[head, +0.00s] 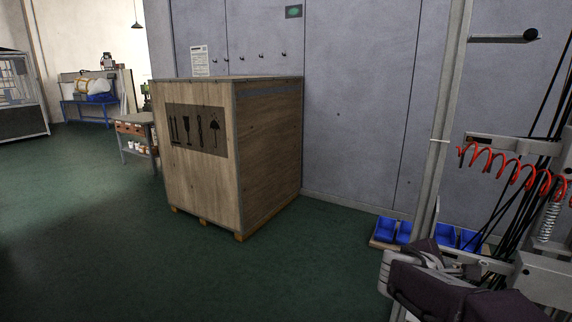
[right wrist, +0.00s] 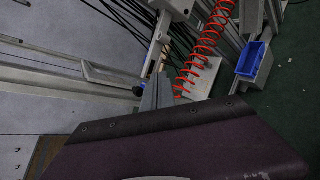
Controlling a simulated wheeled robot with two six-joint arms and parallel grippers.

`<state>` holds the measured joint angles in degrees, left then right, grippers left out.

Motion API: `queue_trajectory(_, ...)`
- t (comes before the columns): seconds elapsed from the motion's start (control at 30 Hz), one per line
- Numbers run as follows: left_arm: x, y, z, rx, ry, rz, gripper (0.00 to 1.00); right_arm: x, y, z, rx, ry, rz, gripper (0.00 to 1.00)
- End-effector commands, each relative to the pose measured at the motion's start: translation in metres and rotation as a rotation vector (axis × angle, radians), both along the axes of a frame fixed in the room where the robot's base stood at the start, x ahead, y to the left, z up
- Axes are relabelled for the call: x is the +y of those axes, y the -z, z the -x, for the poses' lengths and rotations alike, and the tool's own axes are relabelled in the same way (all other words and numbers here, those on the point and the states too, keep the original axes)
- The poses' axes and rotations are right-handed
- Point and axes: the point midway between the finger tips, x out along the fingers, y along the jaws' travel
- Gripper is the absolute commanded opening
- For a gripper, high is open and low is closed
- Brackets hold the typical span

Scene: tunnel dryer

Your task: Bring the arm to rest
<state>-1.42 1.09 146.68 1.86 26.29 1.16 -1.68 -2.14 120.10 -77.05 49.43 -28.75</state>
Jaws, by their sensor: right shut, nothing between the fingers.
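My right arm comes into the head view at the lower right, dark purple and black with grey parts. Its right gripper (head: 440,258) is shut and empty, in front of the grey frame with the hoses. In the right wrist view a large dark purple and black body fills the bottom, and a grey pointed piece stands up behind it near the middle. No object is held. My left gripper is not in view.
A grey metal frame with a red coiled hose (head: 508,168) and black cables stands close at the right. Blue bins (head: 385,230) sit low beside it. A wooden crate (head: 203,205) stands left of centre before grey panels (head: 350,100). Green floor (head: 300,270) is clear in front.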

Motion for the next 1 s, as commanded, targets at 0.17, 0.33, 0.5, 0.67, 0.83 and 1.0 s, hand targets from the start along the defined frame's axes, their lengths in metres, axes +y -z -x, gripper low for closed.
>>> queue_trajectory(0.17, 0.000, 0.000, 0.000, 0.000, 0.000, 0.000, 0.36, 0.049, 0.136, 0.071, 0.098, 0.257, -0.483, 0.00)
queue_trajectory(0.33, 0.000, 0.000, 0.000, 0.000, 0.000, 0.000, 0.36, 0.110, 0.209, 0.137, 0.090, 0.618, -0.865, 0.00)
queue_trajectory(0.5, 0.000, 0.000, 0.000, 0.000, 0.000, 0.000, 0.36, 0.165, 0.239, 0.171, -0.036, 1.033, -1.155, 0.00)
queue_trajectory(0.67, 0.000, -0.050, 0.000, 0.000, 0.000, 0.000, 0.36, 0.178, 0.189, 0.160, -0.168, 1.197, -1.261, 0.00)
queue_trajectory(0.83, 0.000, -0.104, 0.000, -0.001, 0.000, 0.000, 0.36, 0.178, 0.136, 0.160, -0.166, 1.194, -1.260, 0.00)
queue_trajectory(1.0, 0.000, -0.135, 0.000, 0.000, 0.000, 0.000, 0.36, 0.178, 0.104, 0.160, -0.164, 1.193, -1.260, 0.00)
